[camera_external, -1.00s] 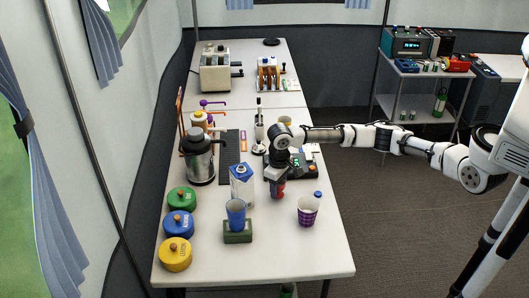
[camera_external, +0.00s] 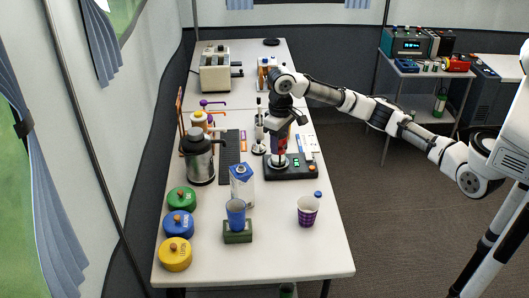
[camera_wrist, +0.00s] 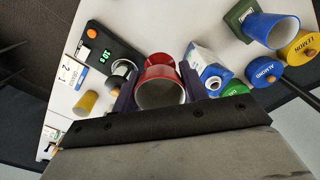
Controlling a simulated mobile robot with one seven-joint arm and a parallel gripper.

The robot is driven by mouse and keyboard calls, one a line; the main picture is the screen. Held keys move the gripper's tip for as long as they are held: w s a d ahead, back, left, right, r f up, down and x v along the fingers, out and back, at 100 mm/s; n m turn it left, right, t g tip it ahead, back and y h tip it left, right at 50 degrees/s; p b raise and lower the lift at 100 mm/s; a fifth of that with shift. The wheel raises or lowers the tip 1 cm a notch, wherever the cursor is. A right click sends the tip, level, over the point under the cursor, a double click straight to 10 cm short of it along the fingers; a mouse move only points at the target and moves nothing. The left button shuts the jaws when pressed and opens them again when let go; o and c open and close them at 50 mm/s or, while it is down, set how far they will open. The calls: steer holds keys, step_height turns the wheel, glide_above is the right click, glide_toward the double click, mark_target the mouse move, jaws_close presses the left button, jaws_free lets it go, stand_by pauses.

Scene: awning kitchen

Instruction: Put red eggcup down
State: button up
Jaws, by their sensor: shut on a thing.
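The red eggcup (camera_wrist: 162,72) is between the two fingers of my gripper (camera_wrist: 157,92) in the wrist view, with its open pale inside facing the camera. In the external view my gripper (camera_external: 283,130) is shut on the red eggcup (camera_external: 281,146), which hangs below it, partly hidden by the fingers. The eggcup is above the black scale (camera_external: 301,171). It appears raised, but its exact gap to the scale is hard to tell. The scale's lit green display also shows in the wrist view (camera_wrist: 106,52).
A milk carton (camera_external: 242,190), a blue cup (camera_external: 235,212) on a green block (camera_external: 237,233) and a purple cup (camera_external: 307,212) stand nearer the front. Green, blue and yellow jars (camera_external: 175,256) and a metal jug (camera_external: 198,165) line the left.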

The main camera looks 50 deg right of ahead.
steer(key=w+d+m+b, duration=0.1)
steer(key=w+d, duration=0.6)
steer(key=d, duration=0.4)
steer(key=w+d+m+b, duration=0.1)
steer(key=w+d+b, duration=0.1)
steer(key=w+d, duration=0.65)
steer(key=d+f, duration=0.1)
steer(key=f, duration=0.4)
steer(key=s+f, duration=0.1)
steer(key=f, duration=0.4)
steer(key=s+d+f+p, duration=0.1)
steer(key=f, duration=0.4)
steer(key=shift+d, duration=0.35)
steer(key=shift+f+p, duration=0.4)
steer(key=shift+f, duration=2)
steer(key=shift+f, duration=0.2)
steer(key=o, duration=1)
steer(key=shift+r, duration=0.15)
step_height(320, 180, up, 12)
steer(key=b, duration=0.2)
